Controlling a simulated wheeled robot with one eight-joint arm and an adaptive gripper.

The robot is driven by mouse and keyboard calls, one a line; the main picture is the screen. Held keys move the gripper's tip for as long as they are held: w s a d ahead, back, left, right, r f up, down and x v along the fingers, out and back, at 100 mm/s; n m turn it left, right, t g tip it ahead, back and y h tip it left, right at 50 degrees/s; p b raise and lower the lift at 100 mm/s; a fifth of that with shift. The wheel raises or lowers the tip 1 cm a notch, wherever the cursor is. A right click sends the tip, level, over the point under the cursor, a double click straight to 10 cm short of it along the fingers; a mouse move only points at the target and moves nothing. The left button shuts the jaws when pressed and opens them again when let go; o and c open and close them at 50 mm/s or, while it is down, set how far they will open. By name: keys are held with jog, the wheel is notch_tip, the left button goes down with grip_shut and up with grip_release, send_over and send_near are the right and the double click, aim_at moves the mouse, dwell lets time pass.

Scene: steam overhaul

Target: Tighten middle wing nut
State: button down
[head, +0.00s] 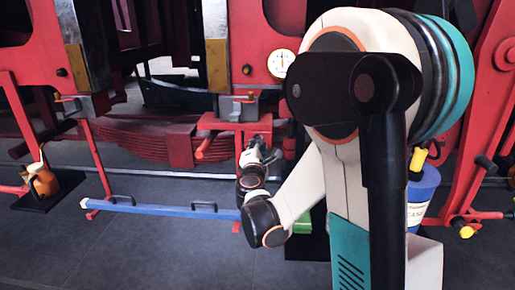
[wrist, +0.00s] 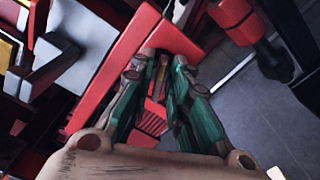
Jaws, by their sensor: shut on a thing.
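In the wrist view my gripper (wrist: 158,68) has both green-and-grey fingers reaching forward to a red bar. The fingertips are closed in on a small, dull brass-coloured piece (wrist: 160,72) that fits the wing nut. Its wings and thread are mostly hidden by the fingers, so I cannot tell how tight it sits. In the head view my arm reaches down to the middle red bracket (head: 236,124); my wrist and arm hide the fingertips and the nut there.
A pressure gauge (head: 281,63) sits on the red frame above. A long blue bar (head: 165,207) with black handles lies low in front. An orange oil can (head: 43,180) stands at left and a blue-and-white container (head: 421,195) at right. Grey floor is clear in front.

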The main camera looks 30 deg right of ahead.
jog(key=m, duration=0.3)
jog(key=shift+m, duration=0.4)
jog(key=shift+s+d, duration=0.1)
dwell(0.9)
jog(key=c, duration=1.8)
grip_release()
jog(key=shift+d, duration=0.1)
jog(key=shift+o, duration=0.2)
jog(key=v, duration=1.2)
jog(key=shift+f, duration=0.1)
